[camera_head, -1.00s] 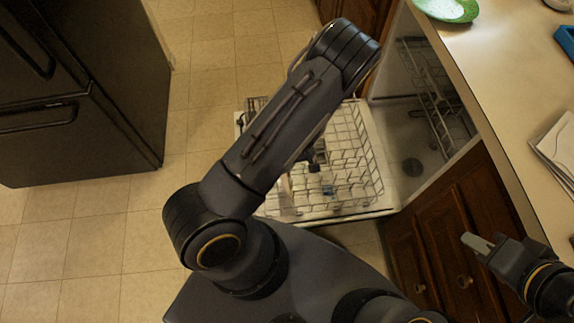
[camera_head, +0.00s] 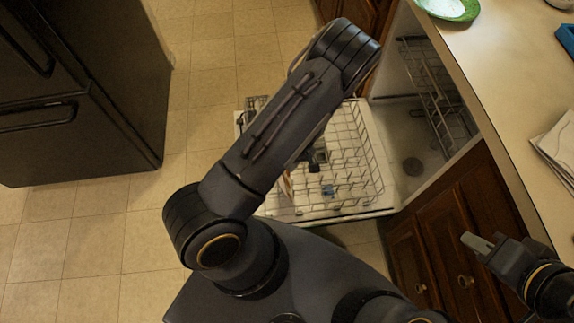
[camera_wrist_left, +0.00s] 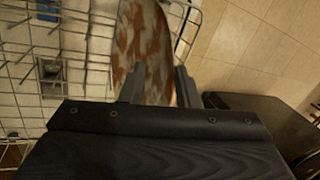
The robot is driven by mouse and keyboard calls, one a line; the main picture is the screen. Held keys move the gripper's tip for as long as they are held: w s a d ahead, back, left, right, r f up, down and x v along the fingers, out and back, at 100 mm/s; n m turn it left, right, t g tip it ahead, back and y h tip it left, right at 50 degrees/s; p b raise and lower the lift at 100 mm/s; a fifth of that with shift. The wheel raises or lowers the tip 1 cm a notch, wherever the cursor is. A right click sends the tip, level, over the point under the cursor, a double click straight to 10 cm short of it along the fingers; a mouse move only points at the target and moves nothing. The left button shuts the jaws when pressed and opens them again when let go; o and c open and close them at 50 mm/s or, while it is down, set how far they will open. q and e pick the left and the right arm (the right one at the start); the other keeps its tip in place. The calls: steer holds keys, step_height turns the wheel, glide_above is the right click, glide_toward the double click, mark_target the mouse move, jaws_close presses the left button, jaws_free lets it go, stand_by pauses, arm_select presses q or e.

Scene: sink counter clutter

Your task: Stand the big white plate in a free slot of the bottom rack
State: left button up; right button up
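The big plate (camera_wrist_left: 146,50), white with brown patches, shows steeply foreshortened in the left wrist view, on edge at the bottom rack. My left gripper (camera_wrist_left: 160,88) has its fingers spread, with the plate's near part between them and a gap at the right finger. In the head view, my left arm hides most of this; a thin brown-and-white sliver of the plate (camera_head: 288,184) shows beside it. The bottom rack (camera_head: 352,150) is pulled out over the open dishwasher door. I cannot tell which slot the plate is in. My right gripper (camera_head: 478,243) is at the lower right, away from the rack, its fingers close together.
A small blue item (camera_head: 327,190) is in the rack. The counter (camera_head: 510,90) on the right holds a green-rimmed plate (camera_head: 448,8) and papers (camera_head: 557,145). Wooden cabinets (camera_head: 455,220) stand below it. A dark fridge (camera_head: 80,100) is at left; the tiled floor between is clear.

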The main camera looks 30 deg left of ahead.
arm_select(q)
steer(key=shift+r, duration=0.1)
steer(key=v, duration=0.7)
steer(key=shift+r+p, duration=0.3)
steer(key=shift+p, duration=0.1)
steer(key=shift+w+d, duration=0.1)
steer(key=s+d+r+m+t+h+p, duration=0.1)
steer(key=s+r+m+t+h+p, duration=0.15)
steer(key=r, duration=0.95)
steer(key=s+d+r+m+t+h+p, duration=0.15)
steer(key=r+h, duration=0.25)
steer(key=r, duration=0.8)
steer(key=s+a+r+m+t+p, duration=0.2)
steer(key=s+r+m+t+p, duration=0.1)
steer(key=s+r, duration=0.8)
steer(key=shift+a+r+m+t, duration=0.2)
steer(key=shift+r+m+t, duration=0.5)
steer(key=shift+r, duration=0.25)
